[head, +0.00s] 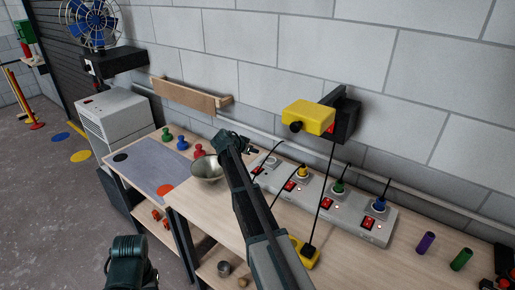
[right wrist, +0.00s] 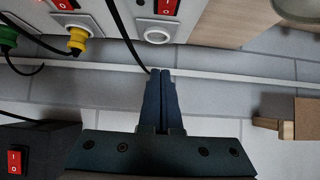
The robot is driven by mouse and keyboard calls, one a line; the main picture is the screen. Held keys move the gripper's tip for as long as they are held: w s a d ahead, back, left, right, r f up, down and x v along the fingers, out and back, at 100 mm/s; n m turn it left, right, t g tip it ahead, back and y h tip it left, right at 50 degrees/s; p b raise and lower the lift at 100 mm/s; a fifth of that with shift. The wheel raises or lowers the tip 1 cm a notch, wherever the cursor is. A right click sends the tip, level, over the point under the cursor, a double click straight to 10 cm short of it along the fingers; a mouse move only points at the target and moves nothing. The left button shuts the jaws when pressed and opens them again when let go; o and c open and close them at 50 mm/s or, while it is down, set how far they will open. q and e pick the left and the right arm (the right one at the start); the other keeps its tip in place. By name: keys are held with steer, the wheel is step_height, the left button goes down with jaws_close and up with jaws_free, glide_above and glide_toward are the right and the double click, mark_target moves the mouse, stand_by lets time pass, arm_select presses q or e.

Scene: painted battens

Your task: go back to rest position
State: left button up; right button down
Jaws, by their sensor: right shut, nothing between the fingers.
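My right arm reaches up from the bottom of the head view, over the workbench, with its right gripper (head: 248,150) by the left end of the grey power strip (head: 345,215). In the right wrist view the gripper's two dark fingers (right wrist: 160,74) lie together, shut and empty, just off the strip's edge. A thin black cable passes close beside the fingertips.
The strip holds yellow, green and blue plugs with red switches. A metal bowl (head: 207,169) stands left of my arm. A yellow box (head: 308,117) is on the wall, and a wooden ledge (head: 191,97) is farther left. Purple (head: 425,243) and green (head: 461,259) cylinders stand right.

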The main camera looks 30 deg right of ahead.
arm_select(q)
steer(key=shift+r+p, duration=0.45)
steer(key=shift+r, duration=0.5)
arm_select(e)
steer(key=shift+r+v, duration=0.2)
steer(key=shift+v, duration=0.95)
steer(key=shift+w+d, duration=0.1)
arm_select(q)
steer(key=shift+f+b, duration=0.65)
steer(key=shift+f, duration=0.05)
arm_select(e)
steer(key=s+a+f+n+g+y, duration=0.1)
steer(key=s+a+n, duration=0.4)
steer(key=s+a, duration=0.6)
steer(key=s+a+f+n+g+y, duration=0.1)
steer(key=s+a+f+n+y, duration=0.3)
steer(key=s+a, duration=0.8)
steer(key=s+a+f+n+g+y, duration=0.2)
steer(key=s+a+n, duration=0.6)
steer(key=s+a, duration=0.4)
steer(key=a+f+y, duration=0.1)
steer(key=a+f, duration=0.1)
steer(key=a, duration=0.3)
steer(key=shift+s+f, duration=0.2)
